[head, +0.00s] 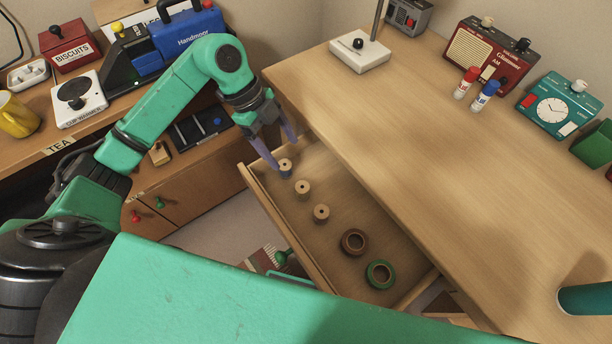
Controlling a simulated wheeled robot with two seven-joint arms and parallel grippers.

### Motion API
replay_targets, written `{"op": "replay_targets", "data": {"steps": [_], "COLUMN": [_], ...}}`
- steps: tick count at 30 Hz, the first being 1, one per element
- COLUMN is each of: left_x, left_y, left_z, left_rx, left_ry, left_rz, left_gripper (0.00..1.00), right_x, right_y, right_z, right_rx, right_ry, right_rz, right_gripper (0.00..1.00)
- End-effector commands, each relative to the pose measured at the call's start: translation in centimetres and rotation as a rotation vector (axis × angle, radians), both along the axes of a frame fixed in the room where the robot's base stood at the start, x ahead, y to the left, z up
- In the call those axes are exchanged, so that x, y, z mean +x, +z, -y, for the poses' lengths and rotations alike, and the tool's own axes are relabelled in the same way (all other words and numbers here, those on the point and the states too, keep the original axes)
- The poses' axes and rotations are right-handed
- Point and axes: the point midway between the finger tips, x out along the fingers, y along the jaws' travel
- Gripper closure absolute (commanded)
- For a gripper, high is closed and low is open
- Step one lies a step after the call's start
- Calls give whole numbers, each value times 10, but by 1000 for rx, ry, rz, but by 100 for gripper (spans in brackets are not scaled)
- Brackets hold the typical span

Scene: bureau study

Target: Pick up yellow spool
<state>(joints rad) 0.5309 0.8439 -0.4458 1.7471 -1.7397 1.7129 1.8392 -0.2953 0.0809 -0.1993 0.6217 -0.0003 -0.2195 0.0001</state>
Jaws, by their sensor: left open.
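Three small spools with pale wooden tops stand in a row in the open desk drawer (345,180): a far one (285,165), a middle one (303,188) and a near one (321,213). Their thread colours are hard to make out, so I cannot tell which is the yellow spool. My left gripper (284,153) is open and points down over the drawer's far end. Its fingertips are close to the far spool, one just left of it and one above right. I cannot tell whether they touch it. My right gripper is not in view.
A brown ring (355,241) and a green ring (380,274) lie at the drawer's near end. The drawer's front wall (285,235) and the desktop edge (350,165) border the spools. A white-based stand (360,58) is on the desktop, whose middle is clear.

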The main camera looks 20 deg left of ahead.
Motion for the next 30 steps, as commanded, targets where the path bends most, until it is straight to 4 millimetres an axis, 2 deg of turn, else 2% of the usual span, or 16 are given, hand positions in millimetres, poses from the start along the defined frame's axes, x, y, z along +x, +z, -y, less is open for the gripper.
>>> {"op": "replay_targets", "data": {"steps": [1,3,10,17,21,24,30], "left_x": [-2,-5,-11,-14,-17,-18,-18], "left_y": [-4,-15,-68,-98,-123,-134,-135], "left_z": [-8,-7,17,32,45,49,49], "left_rx": [39,56,48,47,45,47,48], "left_ry": [14,20,16,16,15,15,14], "left_rz": [-22,-38,-36,-34,-35,-32,-30], "left_gripper": [20,20,20,20,20,20,20], "right_x": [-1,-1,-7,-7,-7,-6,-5], "right_y": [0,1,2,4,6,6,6], "right_z": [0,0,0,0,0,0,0], "right_rx": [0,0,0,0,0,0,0], "right_ry": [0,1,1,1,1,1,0], "right_rz": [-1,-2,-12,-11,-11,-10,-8], "right_gripper": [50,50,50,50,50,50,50]}}
